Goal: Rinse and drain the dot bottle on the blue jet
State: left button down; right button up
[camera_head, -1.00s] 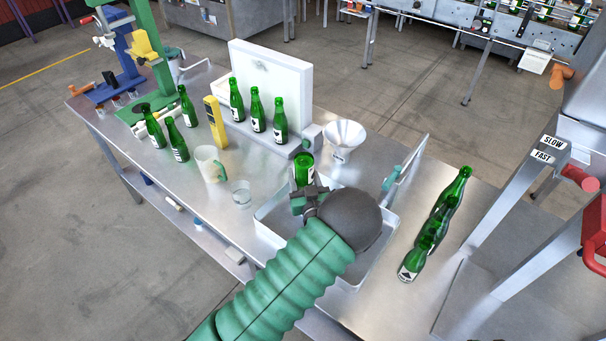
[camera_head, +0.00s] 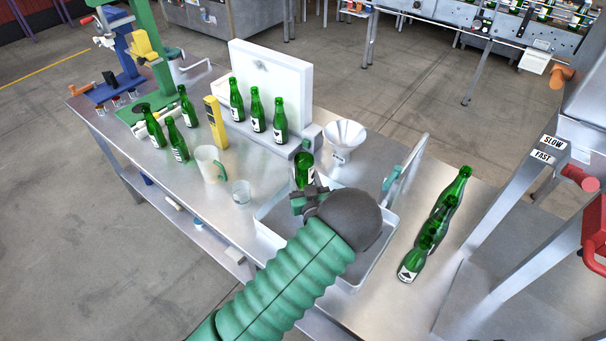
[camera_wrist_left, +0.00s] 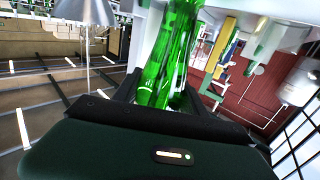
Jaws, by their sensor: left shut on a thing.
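My left gripper (camera_head: 308,200) is shut on a green bottle (camera_head: 304,168), above the back left part of a shallow metal tray (camera_head: 268,222). The bottle appears turned over, its broad end up and its neck hidden low behind the gripper. In the left wrist view the bottle (camera_wrist_left: 170,55) stands between the fingers. Its label mark cannot be read, so I cannot tell whether it is the dot bottle. No blue jet can be made out; the gripper and arm cover much of the tray. My right gripper is out of view.
A white funnel (camera_head: 345,138) stands behind the tray. A mug (camera_head: 209,164), a glass (camera_head: 241,192) and a yellow device (camera_head: 215,122) sit left of the tray.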

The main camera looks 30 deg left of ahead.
aim_at(302, 166)
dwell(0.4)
pick_arm(q)
jog(key=shift+r+p, duration=0.9)
jog(key=shift+r, duration=0.6)
dwell(2.9)
jog(key=shift+s+r, duration=0.1)
jog(key=shift+r, duration=0.1)
jog(key=s+r+p, duration=0.5)
jog(key=shift+s+a+r, duration=0.25)
jog(key=shift+s+r, duration=0.05)
jog(key=shift+s, duration=0.1)
